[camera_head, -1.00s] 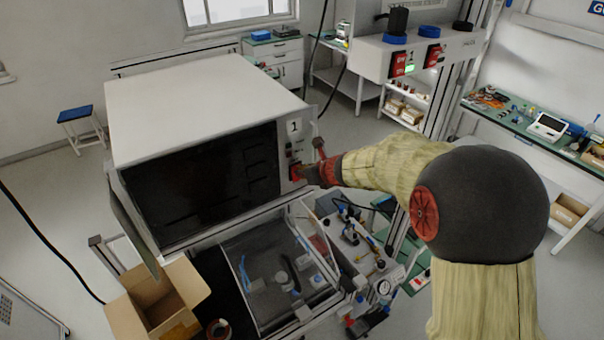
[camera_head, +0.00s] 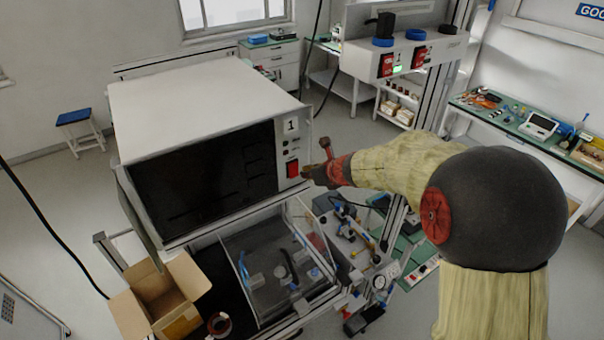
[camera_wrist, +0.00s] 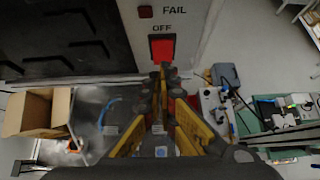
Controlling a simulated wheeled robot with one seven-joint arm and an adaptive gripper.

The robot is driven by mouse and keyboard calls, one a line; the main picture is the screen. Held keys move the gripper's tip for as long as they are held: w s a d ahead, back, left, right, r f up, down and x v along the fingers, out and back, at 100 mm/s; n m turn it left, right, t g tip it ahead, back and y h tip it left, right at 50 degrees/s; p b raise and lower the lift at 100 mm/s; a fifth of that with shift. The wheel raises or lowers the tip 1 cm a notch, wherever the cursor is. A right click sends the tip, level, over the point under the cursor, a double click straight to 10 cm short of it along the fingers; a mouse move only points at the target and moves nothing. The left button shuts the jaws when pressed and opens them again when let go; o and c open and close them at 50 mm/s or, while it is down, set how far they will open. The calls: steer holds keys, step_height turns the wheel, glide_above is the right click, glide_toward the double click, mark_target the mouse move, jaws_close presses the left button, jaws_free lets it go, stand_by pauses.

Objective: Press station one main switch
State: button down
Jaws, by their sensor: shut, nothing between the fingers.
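The station one cabinet (camera_head: 190,105) is a large white box with a dark front and a "1" label at its upper right. Its red main switch (camera_head: 292,169) sits low on the narrow right-hand panel. In the wrist view the red switch (camera_wrist: 162,48) shows below the word "OFF", just beyond the fingertips. My gripper (camera_head: 307,172) is shut and empty, just right of the switch, with a small gap in the head view. In the wrist view my gripper (camera_wrist: 163,72) points at the switch's lower edge; contact cannot be told there.
A clear-covered fixture (camera_head: 280,265) stands below the cabinet, with an open cardboard box (camera_head: 165,300) at its left. A shelf unit (camera_head: 405,55) with two more red switches stands behind. A green workbench (camera_head: 510,120) is at the right.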

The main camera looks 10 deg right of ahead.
steer(key=s+d+r, duration=0.1)
steer(key=s+r, duration=0.3)
steer(key=r, duration=0.2)
steer(key=shift+d+r+p, duration=0.35)
steer(key=shift+r+p, duration=0.05)
steer(key=shift+p, duration=0.05)
steer(key=shift+s, duration=0.1)
